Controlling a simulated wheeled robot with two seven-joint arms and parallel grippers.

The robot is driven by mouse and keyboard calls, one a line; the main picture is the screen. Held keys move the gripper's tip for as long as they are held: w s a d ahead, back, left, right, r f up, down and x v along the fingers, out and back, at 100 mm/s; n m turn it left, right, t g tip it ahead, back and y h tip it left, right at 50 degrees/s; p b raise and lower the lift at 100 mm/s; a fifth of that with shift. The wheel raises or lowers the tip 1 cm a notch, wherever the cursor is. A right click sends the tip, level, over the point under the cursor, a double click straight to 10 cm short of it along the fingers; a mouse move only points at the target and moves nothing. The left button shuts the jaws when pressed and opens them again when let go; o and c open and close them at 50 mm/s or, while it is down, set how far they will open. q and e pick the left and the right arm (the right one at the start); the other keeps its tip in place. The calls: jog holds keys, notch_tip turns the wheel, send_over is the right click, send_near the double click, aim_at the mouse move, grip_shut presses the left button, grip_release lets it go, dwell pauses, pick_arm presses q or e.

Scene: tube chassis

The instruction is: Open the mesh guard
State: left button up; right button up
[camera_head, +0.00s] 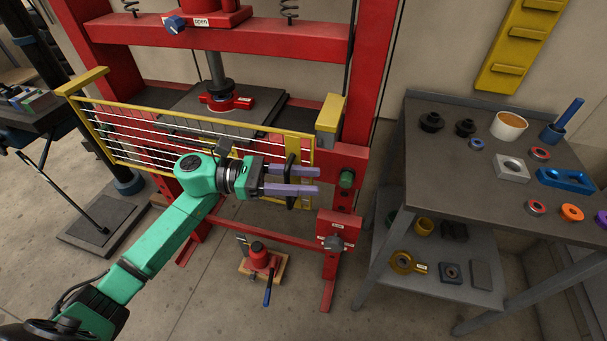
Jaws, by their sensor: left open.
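The mesh guard (140,139) is a yellow frame with pale horizontal wires. It spans the front of the red press frame (290,42), from the yellow bracket at the left to the right post, and looks closed. A black upright handle (291,180) sits near its right end. My left gripper (318,180) is open, its two purple fingers pointing right. In the picture one finger lies above the other, and both cross the handle; I cannot tell whether they touch it. My green left arm hides part of the guard's lower middle. My right gripper is not in view.
A grey workbench (465,130) with rings, blocks and a white cup stands at the right, with a lower shelf. A red bottle jack (259,257) stands on the floor below the guard. A dark table (38,115) is at the left. The front floor is clear.

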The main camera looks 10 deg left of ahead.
pick_arm(q)
jog(key=shift+c, duration=0.3)
grip_shut()
dwell(1.1)
